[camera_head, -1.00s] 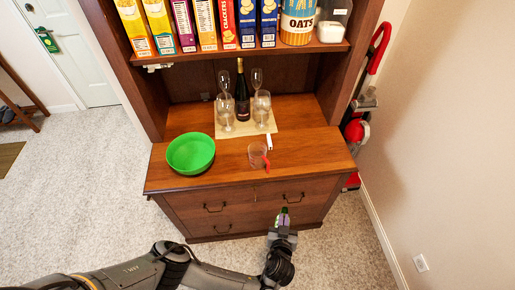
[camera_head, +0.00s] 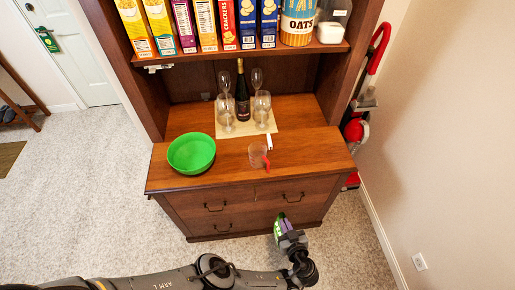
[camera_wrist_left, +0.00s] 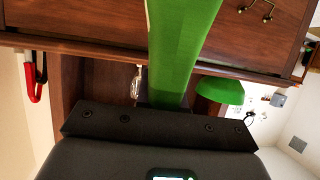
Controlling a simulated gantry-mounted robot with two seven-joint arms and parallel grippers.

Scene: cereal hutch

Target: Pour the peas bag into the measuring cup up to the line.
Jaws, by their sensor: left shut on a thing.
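The peas bag (camera_head: 280,228), green with some purple, is held in my left gripper (camera_head: 287,236) in front of the hutch's drawers. In the left wrist view the green bag (camera_wrist_left: 180,50) stretches out from the shut jaws; its mouth cannot be made out. The clear measuring cup (camera_head: 257,154) with a red handle stands upright on the hutch counter near its front edge, above and left of the gripper in the head view and apart from it. Its fill line and contents are too small to tell. My right gripper is out of view.
A green bowl (camera_head: 191,153) sits on the counter left of the cup. Behind it, a bottle (camera_head: 242,98) and several glasses stand on a mat (camera_head: 228,134). A white-handled utensil (camera_head: 269,142) lies near the cup. Cereal boxes fill the shelf above.

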